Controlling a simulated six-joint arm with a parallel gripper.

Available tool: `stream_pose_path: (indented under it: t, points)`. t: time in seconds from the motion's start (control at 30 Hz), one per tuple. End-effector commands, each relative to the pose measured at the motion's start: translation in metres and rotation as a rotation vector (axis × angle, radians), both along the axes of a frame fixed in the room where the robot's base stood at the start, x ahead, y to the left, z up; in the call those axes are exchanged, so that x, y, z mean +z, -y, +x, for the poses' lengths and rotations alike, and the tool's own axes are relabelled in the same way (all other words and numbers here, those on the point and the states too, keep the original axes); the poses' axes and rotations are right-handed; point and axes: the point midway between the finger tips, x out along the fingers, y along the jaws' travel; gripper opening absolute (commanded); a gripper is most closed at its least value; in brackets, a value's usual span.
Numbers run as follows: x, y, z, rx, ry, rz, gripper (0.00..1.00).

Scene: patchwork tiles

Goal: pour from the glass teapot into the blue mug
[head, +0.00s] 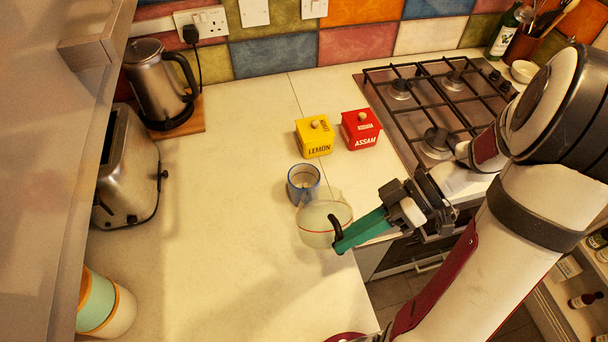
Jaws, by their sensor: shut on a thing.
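The glass teapot (317,234) is see-through, with a thin red line around it and a dark handle. My gripper (342,240) is shut on its handle from the right. The blue mug (303,184) stands upright on the worktop, just behind and left of the teapot. The teapot's upper left side is close to the mug's front; I cannot tell whether they touch. Something pale shows inside the mug, but I cannot tell what it is. I cannot tell whether the teapot is lifted clear of the worktop.
A yellow lemon box (315,138) and a red Assam box (360,130) stand behind the mug. A gas hob (437,100) is at the back right. A kettle (160,85) and toaster (128,170) stand at the left. The worktop (225,220) left of the mug is clear.

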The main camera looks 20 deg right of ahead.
Motion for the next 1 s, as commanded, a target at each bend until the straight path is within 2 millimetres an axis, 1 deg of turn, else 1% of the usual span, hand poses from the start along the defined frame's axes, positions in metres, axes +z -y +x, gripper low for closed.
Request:
stream_pose_path:
  t: [0.27, 0.83, 1.0]
  points:
    - [0.008, 0.000, 0.006, 0.000, -0.025, 0.001, 0.00]
    - [0.012, -0.001, 0.008, 0.000, -0.040, 0.000, 0.00]
    - [0.017, -0.001, 0.012, -0.001, -0.057, 0.001, 0.00]
